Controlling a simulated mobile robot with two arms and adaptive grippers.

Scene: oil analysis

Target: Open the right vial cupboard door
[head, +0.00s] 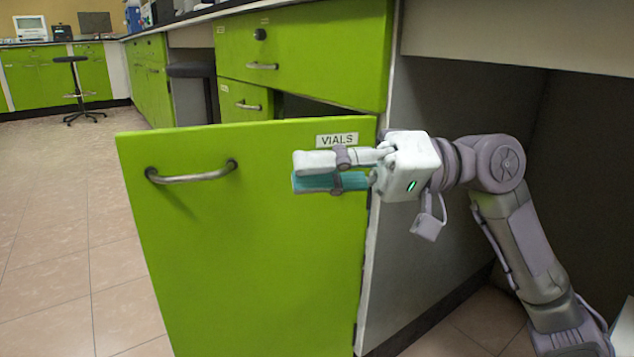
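The right vial cupboard door (250,260) is a green panel with a white "VIALS" label at its top right. It stands swung out from the cabinet, with its right side by the cabinet's side panel. Its curved metal handle (190,177) is at the upper left of the panel and nothing holds it. My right gripper (310,172) lies across the door's upper right part in the picture, pointing left, just below the label. Its white finger and teal pad are apart, with nothing seen between them. I cannot tell whether it touches the door. My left gripper is out of view.
A green drawer (305,50) sits above the door, with a smaller green front (245,103) behind it. A dark stool (78,85) stands far left near more green cabinets. The tiled floor (50,240) at left is clear.

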